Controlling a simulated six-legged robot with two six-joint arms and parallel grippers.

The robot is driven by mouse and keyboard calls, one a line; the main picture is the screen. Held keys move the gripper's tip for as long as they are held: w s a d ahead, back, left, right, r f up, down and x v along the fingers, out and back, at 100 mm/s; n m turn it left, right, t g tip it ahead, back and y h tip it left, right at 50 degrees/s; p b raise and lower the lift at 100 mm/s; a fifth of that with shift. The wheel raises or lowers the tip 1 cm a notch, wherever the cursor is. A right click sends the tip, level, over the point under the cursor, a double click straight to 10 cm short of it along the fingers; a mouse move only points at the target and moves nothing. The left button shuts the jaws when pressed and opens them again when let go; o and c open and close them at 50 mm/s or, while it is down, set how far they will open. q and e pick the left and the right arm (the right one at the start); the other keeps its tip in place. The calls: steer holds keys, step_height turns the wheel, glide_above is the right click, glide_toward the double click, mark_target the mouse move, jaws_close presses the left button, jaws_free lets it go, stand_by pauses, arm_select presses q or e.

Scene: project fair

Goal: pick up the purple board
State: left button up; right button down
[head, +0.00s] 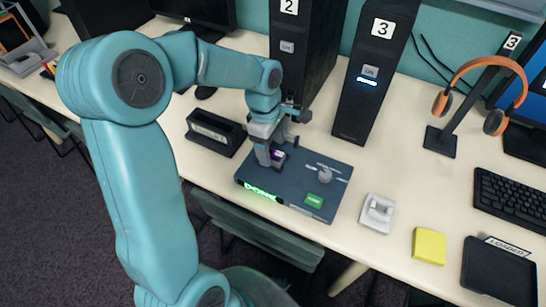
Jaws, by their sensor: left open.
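The purple board (279,157) is a small piece at the back left of a dark blue box with a green lit display (300,196). It is partly hidden by my gripper, and I cannot tell how deep it sits in the box. My left gripper (274,148) points down right at the board, with its fingers open around or just beside it. I cannot tell if the fingers touch it. My right gripper is not in view.
A black open holder (215,131) stands left of the box. Black towers marked 2 (300,45) and 3 (372,75) stand behind. A white switch-like block (377,212), a yellow block (429,246) and a black tray (500,270) lie to the right. Orange headphones (490,70) hang on a stand.

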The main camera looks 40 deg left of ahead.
arm_select(q)
step_height(320, 180, down, 2)
steer(key=shift+w+f, duration=0.1)
steer(key=c, duration=1.1)
steer(key=shift+d, duration=0.1)
steer(key=shift+c, duration=0.2)
steer(key=shift+r, duration=0.2)
